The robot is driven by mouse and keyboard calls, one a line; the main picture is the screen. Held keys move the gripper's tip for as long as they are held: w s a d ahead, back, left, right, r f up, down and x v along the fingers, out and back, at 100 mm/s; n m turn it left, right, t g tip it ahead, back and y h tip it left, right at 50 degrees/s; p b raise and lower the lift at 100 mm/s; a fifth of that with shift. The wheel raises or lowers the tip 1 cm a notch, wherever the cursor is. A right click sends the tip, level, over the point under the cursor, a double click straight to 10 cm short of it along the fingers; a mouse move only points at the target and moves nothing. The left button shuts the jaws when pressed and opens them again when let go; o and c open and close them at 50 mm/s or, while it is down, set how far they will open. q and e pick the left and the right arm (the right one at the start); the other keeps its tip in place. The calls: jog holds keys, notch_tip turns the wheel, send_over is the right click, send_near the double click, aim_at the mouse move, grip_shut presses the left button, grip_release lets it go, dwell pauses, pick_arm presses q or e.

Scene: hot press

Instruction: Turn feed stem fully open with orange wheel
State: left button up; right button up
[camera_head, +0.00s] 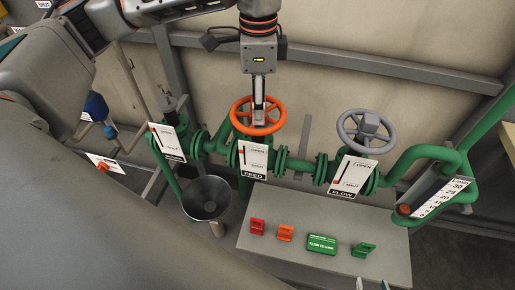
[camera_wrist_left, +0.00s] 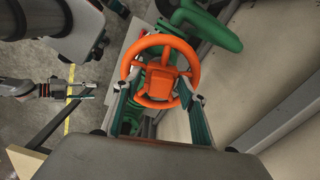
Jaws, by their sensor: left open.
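The orange wheel (camera_head: 270,127) sits on the green piping behind the white FEED plate (camera_head: 253,159), which is marked OPEN and SHUT. My left gripper (camera_head: 259,117) reaches down from above to the orange wheel. In the left wrist view my left gripper (camera_wrist_left: 160,103) is open, with one finger on each side of the orange wheel (camera_wrist_left: 160,70). Whether the fingers touch the rim I cannot tell. Part of the far rim in the head view is behind the gripper. My right gripper (camera_head: 372,284) shows only its separated tips at the bottom edge; it also appears at left in the wrist view (camera_wrist_left: 84,91).
A grey wheel (camera_head: 364,131) stands behind the FLOW plate (camera_head: 352,177) at right. A scale (camera_head: 440,197) is further right. A dark bucket (camera_head: 206,197) stands at left. A grey bench (camera_head: 290,222) carries red, orange and green tags. A wall and metal rails lie behind.

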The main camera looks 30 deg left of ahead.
pick_arm(q)
jog(key=m+p, duration=0.1)
jog(key=m, duration=0.3)
jog(key=shift+m, duration=0.3)
jog(key=m+p, duration=0.2)
jog(key=m, duration=0.3)
jog(key=m+p, duration=0.1)
jog(key=m, duration=0.3)
jog(key=m+p, duration=0.1)
jog(key=m, duration=0.3)
jog(key=shift+m, duration=0.4)
jog(key=shift+f, duration=0.1)
jog(key=shift+c, duration=0.4)
